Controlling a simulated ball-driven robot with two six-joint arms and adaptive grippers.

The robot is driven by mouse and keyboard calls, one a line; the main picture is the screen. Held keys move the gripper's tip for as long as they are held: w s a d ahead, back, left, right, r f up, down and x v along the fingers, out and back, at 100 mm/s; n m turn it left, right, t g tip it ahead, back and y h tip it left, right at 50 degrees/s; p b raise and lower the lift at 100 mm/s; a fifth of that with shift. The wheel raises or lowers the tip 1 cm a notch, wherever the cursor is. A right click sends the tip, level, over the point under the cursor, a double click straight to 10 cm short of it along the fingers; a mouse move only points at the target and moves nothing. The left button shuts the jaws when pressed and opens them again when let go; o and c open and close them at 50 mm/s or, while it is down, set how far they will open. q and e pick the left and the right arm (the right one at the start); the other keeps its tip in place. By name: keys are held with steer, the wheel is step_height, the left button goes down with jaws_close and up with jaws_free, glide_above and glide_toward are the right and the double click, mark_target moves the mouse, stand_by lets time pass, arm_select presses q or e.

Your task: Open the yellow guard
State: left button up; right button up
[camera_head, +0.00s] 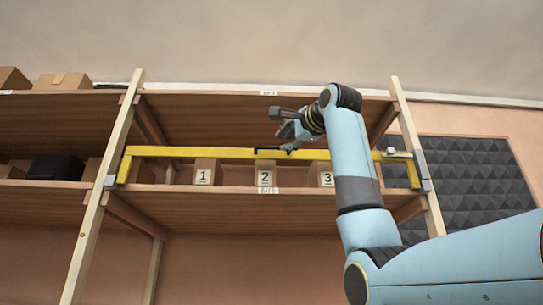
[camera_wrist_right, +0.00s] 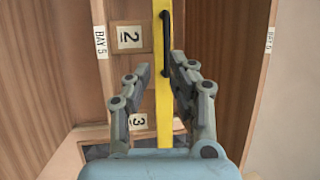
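The yellow guard (camera_head: 225,153) is a bar frame across the front of the middle shelf bay, with its ends at the two wooden posts. It looks closed. A black handle (camera_head: 268,149) sits near the middle of its top bar. My right gripper (camera_head: 284,127) is in front of the handle. In the right wrist view my right gripper (camera_wrist_right: 162,65) is open, its fingers on either side of the yellow guard (camera_wrist_right: 163,105) and the near end of the black handle (camera_wrist_right: 165,40). I cannot tell whether they touch it. My left gripper is not in view.
Boxes numbered 1 (camera_head: 206,173), 2 (camera_head: 265,174) and 3 (camera_head: 325,175) stand on the shelf behind the guard. A silver knob (camera_head: 391,151) is near the guard's right end. Wooden posts (camera_head: 105,180) flank the bay. A dark foam panel (camera_head: 475,180) is at right.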

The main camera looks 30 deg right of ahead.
mark_target(272, 148)
steer(key=p+x, duration=0.2)
steer(key=x, duration=0.1)
steer(key=p+x, duration=0.2)
steer(key=x, duration=0.1)
steer(key=r+p+x, duration=0.1)
steer(key=p+x, duration=0.1)
steer(key=x, duration=0.2)
steer(key=shift+s, duration=0.1)
steer(key=shift+w, duration=0.4)
jaws_close()
